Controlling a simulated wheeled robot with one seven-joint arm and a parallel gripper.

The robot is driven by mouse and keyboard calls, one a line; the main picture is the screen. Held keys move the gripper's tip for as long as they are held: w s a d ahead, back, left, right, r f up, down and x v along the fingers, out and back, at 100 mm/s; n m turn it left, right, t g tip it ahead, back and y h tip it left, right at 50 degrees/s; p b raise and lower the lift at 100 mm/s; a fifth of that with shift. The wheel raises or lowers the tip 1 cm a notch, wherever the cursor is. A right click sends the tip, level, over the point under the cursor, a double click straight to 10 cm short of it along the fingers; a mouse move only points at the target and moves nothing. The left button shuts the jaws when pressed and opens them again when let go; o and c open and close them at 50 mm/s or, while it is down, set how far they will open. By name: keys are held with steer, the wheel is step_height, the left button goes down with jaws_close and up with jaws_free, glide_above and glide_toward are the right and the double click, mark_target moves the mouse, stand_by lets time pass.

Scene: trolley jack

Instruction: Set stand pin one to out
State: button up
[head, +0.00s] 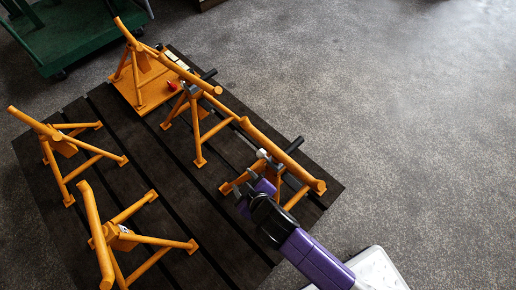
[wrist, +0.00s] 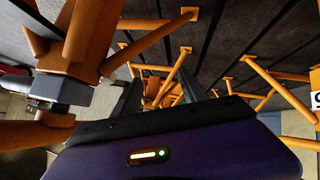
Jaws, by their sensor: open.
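Several orange tripod stands are on a dark slatted platform. One stand (head: 284,158) is at the platform's right end, with a black-ended bar (head: 294,145) and a pale round knob (head: 262,154) at its grey collar. My gripper (head: 246,190) is beside this stand's legs, its purple wrist covering part of them. In the wrist view my gripper (wrist: 172,98) has its two fingers apart, with no object clearly between them. A close orange stand with a grey block (wrist: 63,88) fills the wrist view's left side. I cannot tell which stand or pin is number one.
Other stands are at the left (head: 68,150), front left (head: 120,236) and middle (head: 197,118); one is on an orange plate (head: 150,92) at the back. A green cart (head: 75,38) is at the top left. A white tray (head: 375,268) is at the bottom right. The right floor is clear.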

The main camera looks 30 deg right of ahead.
mark_target(259, 154)
steer(key=w+d+r+m+g+h+p, duration=0.25)
steer(key=w+r+g+h, duration=0.25)
steer(key=g+h, duration=0.3)
steer(key=shift+n+t+h, duration=0.35)
steer(key=shift+t+h, duration=0.05)
steer(key=shift+b+x, duration=1.1)
steer(key=shift+x, duration=2.65)
steer(key=shift+d+r, duration=0.15)
jaws_close()
